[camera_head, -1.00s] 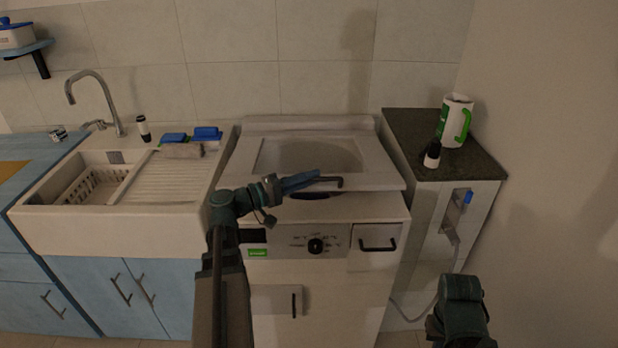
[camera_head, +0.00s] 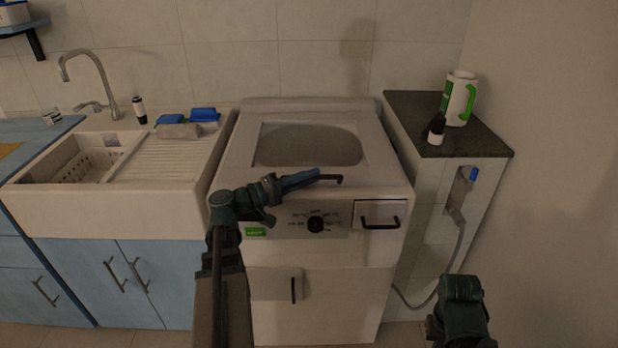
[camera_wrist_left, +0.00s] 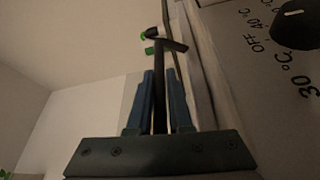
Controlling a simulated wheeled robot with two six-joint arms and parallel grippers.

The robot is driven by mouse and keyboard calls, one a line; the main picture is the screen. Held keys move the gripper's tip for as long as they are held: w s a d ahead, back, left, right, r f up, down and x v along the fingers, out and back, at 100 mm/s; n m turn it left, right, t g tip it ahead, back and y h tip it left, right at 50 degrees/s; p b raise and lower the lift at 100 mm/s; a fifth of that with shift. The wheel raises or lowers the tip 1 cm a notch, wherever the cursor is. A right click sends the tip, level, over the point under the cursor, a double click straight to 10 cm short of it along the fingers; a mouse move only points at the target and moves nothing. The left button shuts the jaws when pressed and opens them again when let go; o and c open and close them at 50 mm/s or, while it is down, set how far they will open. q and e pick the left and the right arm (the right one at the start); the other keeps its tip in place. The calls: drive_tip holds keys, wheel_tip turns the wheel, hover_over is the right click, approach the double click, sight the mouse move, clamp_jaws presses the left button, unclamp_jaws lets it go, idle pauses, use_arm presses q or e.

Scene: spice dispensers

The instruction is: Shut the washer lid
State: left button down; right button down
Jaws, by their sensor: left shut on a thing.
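The washer (camera_head: 320,288) is white, with its lid (camera_head: 237,165) on top. The lid has a large oval window and now lies flat, level with the washer's top as far as I can see. My left gripper (camera_head: 301,180) has blue fingers shut on a thin dark hooked rod (camera_head: 332,179), in front of the lid's front edge in the picture. The left wrist view shows the rod (camera_wrist_left: 160,80) between the two fingers, its bent end beyond the tips. Whether the rod touches the lid is unclear. My right gripper's fingers are out of view.
The control panel has a black knob (camera_head: 316,225) and a drawer (camera_head: 380,214) with a dark handle. A dark-topped cabinet (camera_head: 410,115) on the right carries a white and green jug (camera_head: 458,100) and a small bottle (camera_head: 436,130). A white sink (camera_head: 120,212) stands at left.

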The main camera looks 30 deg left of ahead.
use_arm(q)
drive_tip(key=shift+s+d+f, duration=0.1)
drive_tip(key=shift+d+f, duration=0.05)
drive_tip(key=shift+f, duration=0.2)
drive_tip(key=c, duration=0.9)
unclamp_jaws()
drive_tip(key=shift+f, duration=0.1)
drive_tip(key=shift+o, duration=0.3)
drive_tip(key=shift+a, duration=0.25)
drive_tip(key=b+v, duration=0.1)
drive_tip(key=v, duration=1.2)
drive_tip(key=shift+s+a, duration=0.2)
drive_tip(key=shift+s, duration=0.05)
drive_tip(key=shift+w+d, duration=0.1)
